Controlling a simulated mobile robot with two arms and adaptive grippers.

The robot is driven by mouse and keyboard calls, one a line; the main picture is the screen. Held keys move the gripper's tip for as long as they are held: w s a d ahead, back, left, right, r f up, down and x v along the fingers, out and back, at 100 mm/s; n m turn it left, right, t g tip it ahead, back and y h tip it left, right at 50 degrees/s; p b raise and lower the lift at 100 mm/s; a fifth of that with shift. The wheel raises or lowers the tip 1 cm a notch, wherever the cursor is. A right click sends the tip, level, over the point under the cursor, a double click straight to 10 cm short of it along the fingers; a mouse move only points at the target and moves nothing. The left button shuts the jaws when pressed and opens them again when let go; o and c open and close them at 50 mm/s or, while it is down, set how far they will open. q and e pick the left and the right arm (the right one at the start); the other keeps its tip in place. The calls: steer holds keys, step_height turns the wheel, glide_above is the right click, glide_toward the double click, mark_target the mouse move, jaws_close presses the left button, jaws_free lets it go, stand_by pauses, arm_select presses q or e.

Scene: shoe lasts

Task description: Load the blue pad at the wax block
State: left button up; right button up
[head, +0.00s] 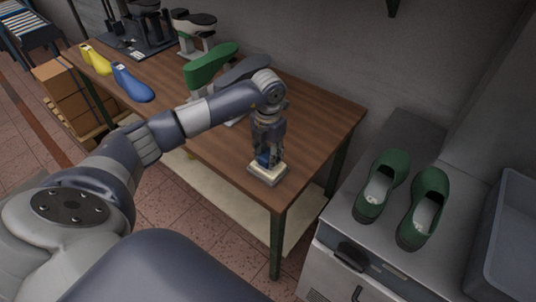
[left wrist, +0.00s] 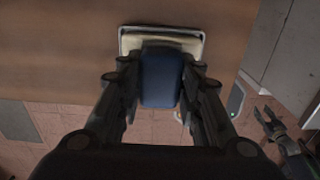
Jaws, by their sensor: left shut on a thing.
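My left gripper (head: 266,150) is shut on the blue pad (left wrist: 161,78) and points down near the front right corner of the wooden table. The pad also shows as a small blue patch between the fingers in the head view (head: 264,158). The cream wax block (head: 267,170) sits in a shallow pale tray right below the pad. In the left wrist view the block (left wrist: 160,41) shows beyond the pad, whose far end overlaps it. I cannot tell for sure whether they touch. My right gripper (left wrist: 268,118) shows at the right of the left wrist view, empty, its fingers apart.
Green, grey, blue (head: 132,84) and yellow (head: 96,59) shoe lasts stand on the table (head: 222,150) farther back. The table's front edge is close to the block.

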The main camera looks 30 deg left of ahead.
mark_target(268, 154)
stand_by(0.3)
arm_select(q)
steer(key=shift+r+p, duration=2.3)
steer(key=shift+r, duration=1.2)
steer(key=shift+d+r+m, duration=0.15)
steer(key=shift+d+m, duration=0.2)
steer(key=shift+m, duration=0.25)
steer(key=s+d+r+m+b, duration=0.2)
steer(key=s+d+m, duration=0.4)
steer(key=m, duration=1.1)
steer(key=s+d+r+m+b, duration=0.1)
steer(key=s+d+r+m, duration=0.3)
steer(key=s+m, duration=0.5)
steer(key=d+m, duration=0.2)
steer(key=m, duration=0.6)
steer(key=shift+d+b, duration=0.35)
